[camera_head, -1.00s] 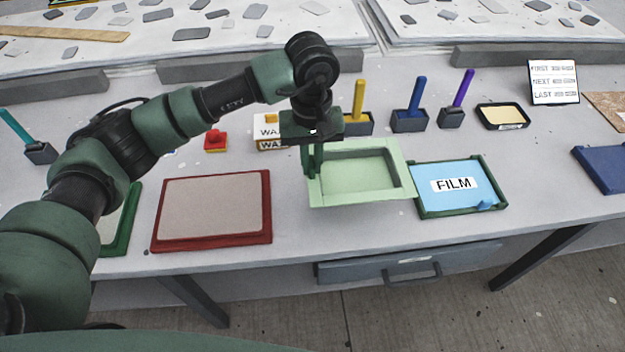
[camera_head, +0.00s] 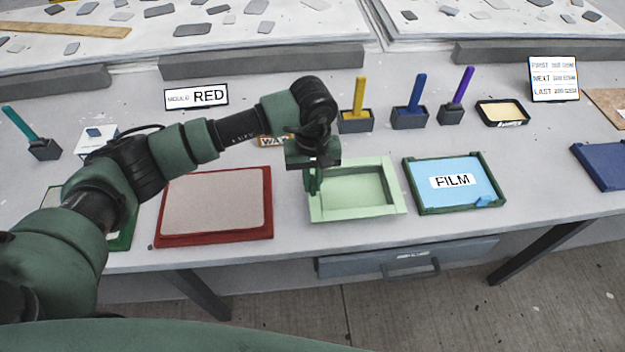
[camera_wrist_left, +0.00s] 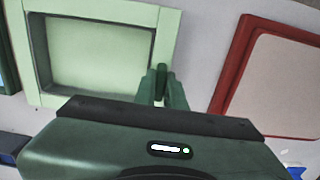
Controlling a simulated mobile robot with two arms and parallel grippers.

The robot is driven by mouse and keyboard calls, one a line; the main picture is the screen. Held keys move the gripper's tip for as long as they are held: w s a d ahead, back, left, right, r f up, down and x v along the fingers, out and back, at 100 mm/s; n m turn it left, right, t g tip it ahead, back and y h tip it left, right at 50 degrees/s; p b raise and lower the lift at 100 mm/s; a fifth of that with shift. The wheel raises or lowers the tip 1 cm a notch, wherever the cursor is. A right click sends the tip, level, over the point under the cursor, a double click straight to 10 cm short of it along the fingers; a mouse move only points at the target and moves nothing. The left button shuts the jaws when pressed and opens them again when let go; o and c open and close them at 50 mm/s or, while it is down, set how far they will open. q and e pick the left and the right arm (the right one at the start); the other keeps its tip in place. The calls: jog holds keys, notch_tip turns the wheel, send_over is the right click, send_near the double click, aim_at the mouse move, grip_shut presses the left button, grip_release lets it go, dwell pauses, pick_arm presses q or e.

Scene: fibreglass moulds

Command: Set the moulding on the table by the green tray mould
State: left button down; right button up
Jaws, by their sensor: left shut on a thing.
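The moulding (camera_head: 320,212) is a pale green shallow tray with a wide flat rim. My left gripper (camera_head: 313,184) is shut on its left rim in the head view. The wrist view shows the fingers (camera_wrist_left: 162,88) on the rim of the moulding (camera_wrist_left: 100,52). The moulding is level, low at the table (camera_head: 300,248), between the red mould and the film tray; I cannot tell whether it touches the table. A green-edged mould (camera_head: 124,238) lies at the left, mostly hidden behind my left arm. My right gripper is not in view.
The red mould (camera_head: 268,215) is left of the moulding, the green film tray (camera_head: 409,185) right. Yellow (camera_head: 359,95), blue (camera_head: 414,92) and purple (camera_head: 462,85) handled tools stand behind. A sign (camera_head: 196,97) reads "MOULD RED". Little free room shows beside the moulding.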

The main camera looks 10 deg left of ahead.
pick_arm(q)
jog(key=c, duration=1.5)
grip_release()
jog(key=shift+r+p, duration=0.2)
jog(key=shift+p, duration=0.2)
jog(key=shift+w+r+b, duration=0.1)
jog(key=shift+r+b, duration=0.25)
notch_tip(320, 180, up, 11)
jog(key=b, duration=0.3)
jog(key=shift+r, duration=0.1)
